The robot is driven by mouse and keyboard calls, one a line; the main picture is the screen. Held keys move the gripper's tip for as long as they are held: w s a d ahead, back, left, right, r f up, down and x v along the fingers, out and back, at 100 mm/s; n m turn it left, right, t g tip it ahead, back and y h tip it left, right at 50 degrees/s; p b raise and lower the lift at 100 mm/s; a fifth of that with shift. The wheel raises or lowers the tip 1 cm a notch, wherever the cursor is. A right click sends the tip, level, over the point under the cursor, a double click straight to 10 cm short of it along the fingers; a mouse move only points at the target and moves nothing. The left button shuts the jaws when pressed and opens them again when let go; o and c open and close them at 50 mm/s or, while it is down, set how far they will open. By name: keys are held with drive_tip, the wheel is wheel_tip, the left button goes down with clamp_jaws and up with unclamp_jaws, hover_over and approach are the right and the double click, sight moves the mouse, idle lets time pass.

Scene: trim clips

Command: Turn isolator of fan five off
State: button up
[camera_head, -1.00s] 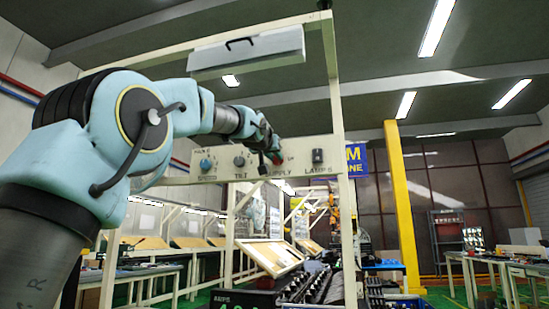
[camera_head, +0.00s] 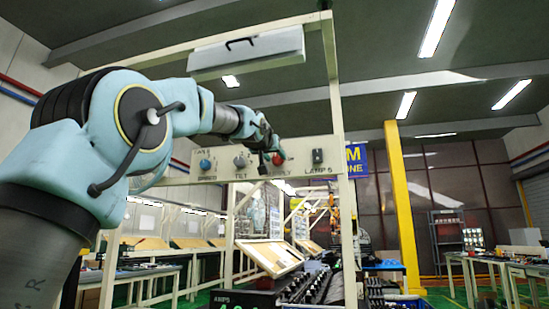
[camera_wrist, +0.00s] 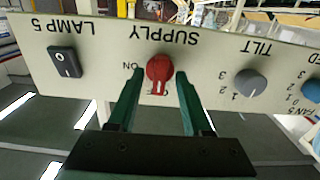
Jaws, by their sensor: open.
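The red rotary isolator (camera_wrist: 159,70), labelled SUPPLY, is on the cream panel (camera_wrist: 214,52), upside down in the wrist view. Its handle points down in that picture, over a partly covered label that looks like OFF; ON is to its left. In the head view the red knob (camera_head: 279,158) shows just right of my gripper (camera_head: 269,158). My gripper (camera_wrist: 160,76) is open, its green fingers either side of the red knob with the handle between them. I cannot tell whether either finger touches it.
On the same panel are a grey TILT knob (camera_wrist: 251,83), a blue knob (camera_wrist: 313,90) by the FAN 5 label, and a black LAMP 5 rocker (camera_wrist: 65,62). A white box (camera_head: 246,52) hangs above the panel. A workbench with a tilted board (camera_head: 270,256) stands below.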

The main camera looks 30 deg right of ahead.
drive_tip(key=b+v, duration=0.3)
drive_tip(key=v, duration=0.7)
drive_tip(key=shift+s+a, duration=0.2)
drive_tip(key=shift+a, duration=0.05)
